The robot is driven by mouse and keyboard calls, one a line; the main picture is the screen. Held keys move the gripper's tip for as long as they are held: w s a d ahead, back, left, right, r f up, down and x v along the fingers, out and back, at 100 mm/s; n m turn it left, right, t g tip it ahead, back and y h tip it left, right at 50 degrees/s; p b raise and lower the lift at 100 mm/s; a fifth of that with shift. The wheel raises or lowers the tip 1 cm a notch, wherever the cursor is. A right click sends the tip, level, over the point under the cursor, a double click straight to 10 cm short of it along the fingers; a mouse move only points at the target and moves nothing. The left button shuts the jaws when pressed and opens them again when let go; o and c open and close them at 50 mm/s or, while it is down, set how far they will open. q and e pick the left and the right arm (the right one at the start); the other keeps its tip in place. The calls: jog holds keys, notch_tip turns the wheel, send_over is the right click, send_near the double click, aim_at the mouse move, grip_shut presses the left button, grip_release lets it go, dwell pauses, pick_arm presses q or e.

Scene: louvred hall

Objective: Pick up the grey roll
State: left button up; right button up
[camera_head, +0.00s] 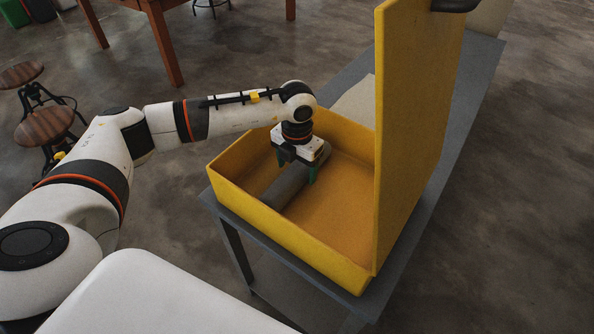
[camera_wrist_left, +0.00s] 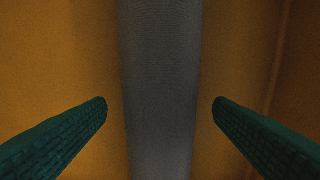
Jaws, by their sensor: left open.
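The grey roll (camera_head: 291,186) lies on the floor of a yellow box (camera_head: 290,240) in the head view, near the box's left wall. My left gripper (camera_head: 296,175) points down inside the box, over the roll, and its palm hides part of it. In the left wrist view the roll (camera_wrist_left: 160,90) runs from top to bottom through the middle of the picture. The green fingers of my left gripper (camera_wrist_left: 160,105) are open, one on each side of the roll, with a visible gap on both sides. My right gripper is not in view.
The box's tall yellow lid (camera_head: 420,120) stands upright on its right side. The box rests on a grey table (camera_head: 345,80). Round wooden stools (camera_head: 44,126) and a wooden table (camera_head: 160,30) stand on the floor at the left and back. The right half of the box is empty.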

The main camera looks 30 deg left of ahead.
pick_arm(q)
jog(key=shift+w+f, duration=0.1)
jog(key=shift+f, duration=0.9)
jog(key=c, duration=1.1)
